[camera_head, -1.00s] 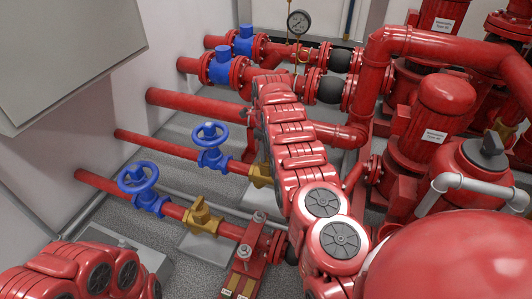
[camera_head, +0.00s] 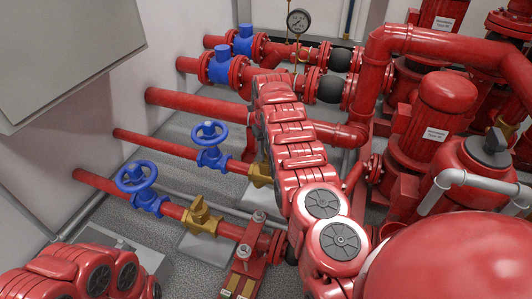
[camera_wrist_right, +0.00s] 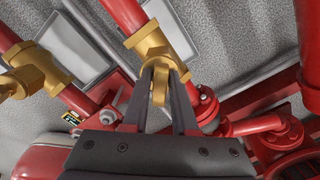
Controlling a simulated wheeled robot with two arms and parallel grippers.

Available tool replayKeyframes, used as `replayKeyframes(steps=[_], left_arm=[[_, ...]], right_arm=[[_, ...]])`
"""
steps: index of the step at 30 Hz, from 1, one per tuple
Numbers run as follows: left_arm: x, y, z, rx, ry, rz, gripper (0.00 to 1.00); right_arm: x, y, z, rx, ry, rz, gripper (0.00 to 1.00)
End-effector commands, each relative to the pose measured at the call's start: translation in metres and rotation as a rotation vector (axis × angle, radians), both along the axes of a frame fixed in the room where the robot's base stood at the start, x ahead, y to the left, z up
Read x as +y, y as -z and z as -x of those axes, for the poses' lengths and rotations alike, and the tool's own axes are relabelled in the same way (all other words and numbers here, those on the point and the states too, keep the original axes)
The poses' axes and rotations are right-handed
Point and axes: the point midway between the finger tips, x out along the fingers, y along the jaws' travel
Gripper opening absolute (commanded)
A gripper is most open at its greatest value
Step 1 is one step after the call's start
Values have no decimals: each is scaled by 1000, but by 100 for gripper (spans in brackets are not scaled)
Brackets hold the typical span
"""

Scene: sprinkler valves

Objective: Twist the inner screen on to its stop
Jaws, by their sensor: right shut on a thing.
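The inner screen is the brass strainer (camera_head: 261,173) on the farther of the two thin red pipes, partly hidden by my right arm in the head view. In the right wrist view its brass body (camera_wrist_right: 154,45) sits on the pipe, with a brass piece (camera_wrist_right: 159,84) sticking out toward me. My right gripper (camera_wrist_right: 159,92) is shut on that piece, a dark finger on each side. In the head view my right arm hides most of that gripper. My left gripper is not in view; only part of my left arm shows at the bottom left.
A second brass strainer (camera_head: 201,216) sits on the nearer pipe; it also shows in the right wrist view (camera_wrist_right: 32,72). Blue handwheels (camera_head: 137,178) (camera_head: 211,136) stand left of the strainers. Red pumps (camera_head: 430,125) crowd the right. A grey cabinet (camera_head: 70,50) hangs at the upper left.

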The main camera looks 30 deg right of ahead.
Motion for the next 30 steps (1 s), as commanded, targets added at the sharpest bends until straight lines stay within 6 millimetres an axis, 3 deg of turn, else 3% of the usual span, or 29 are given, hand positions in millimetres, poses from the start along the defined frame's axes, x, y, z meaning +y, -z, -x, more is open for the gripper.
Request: replayKeyframes(steps=[3,9,10,16,25,30], left_arm=[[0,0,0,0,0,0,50],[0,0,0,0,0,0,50],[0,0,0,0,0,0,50],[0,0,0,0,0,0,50],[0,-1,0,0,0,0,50],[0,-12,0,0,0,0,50]], right_arm=[[0,-1,0,-1,97,-1,0],[0,-1,0,-1,109,-1,0],[0,-1,0,-1,109,-1,28],[0,0,0,-1,108,0,61],[0,-1,0,0,107,0,61],[0,-15,0,-1,107,0,61]])
